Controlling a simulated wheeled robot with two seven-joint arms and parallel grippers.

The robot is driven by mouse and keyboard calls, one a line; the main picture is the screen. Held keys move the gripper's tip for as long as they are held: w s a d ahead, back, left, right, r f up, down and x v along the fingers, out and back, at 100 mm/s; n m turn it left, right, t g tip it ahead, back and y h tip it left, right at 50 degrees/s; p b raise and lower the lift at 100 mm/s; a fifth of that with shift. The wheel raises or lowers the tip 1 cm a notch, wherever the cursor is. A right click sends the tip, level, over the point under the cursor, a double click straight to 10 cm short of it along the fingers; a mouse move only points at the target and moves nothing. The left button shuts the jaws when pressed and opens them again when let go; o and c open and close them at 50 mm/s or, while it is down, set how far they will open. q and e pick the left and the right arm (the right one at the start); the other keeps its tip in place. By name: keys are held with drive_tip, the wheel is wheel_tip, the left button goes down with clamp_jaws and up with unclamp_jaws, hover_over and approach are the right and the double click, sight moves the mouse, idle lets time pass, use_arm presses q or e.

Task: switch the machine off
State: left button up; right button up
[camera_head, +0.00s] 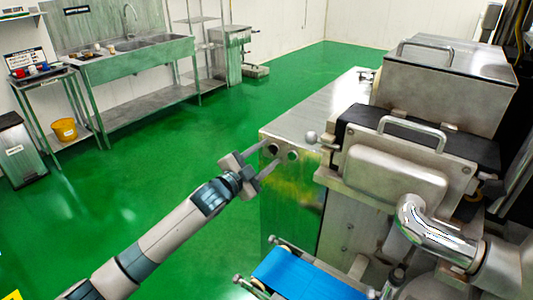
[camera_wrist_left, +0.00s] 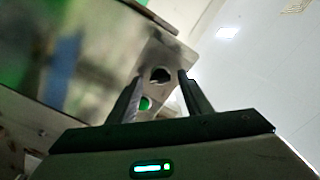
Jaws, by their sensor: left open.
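The machine (camera_head: 395,180) is a large steel unit on the right of the head view. Its side panel carries a black round control (camera_wrist_left: 160,75) and a green button (camera_wrist_left: 145,103), seen in the left wrist view. In the head view, two small round controls show near the panel's top corner, one of them a dark control (camera_head: 292,155). My left gripper (camera_head: 268,157) is open and empty in front of this corner. In the left wrist view the black control appears between its fingertips; whether they touch it I cannot tell. My right gripper is out of view.
A blue conveyor belt (camera_head: 300,277) juts out low at the front of the machine. A bent steel pipe (camera_head: 425,225) is at right. A sink bench (camera_head: 135,62) and a side table (camera_head: 45,80) stand along the far wall. The green floor between is clear.

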use_arm(q)
drive_tip(key=shift+w+d, duration=0.1)
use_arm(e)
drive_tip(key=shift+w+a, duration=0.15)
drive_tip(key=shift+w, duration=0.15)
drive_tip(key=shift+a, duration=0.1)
use_arm(q)
drive_tip(key=c, duration=1.1)
drive_tip(key=shift+o, duration=0.2)
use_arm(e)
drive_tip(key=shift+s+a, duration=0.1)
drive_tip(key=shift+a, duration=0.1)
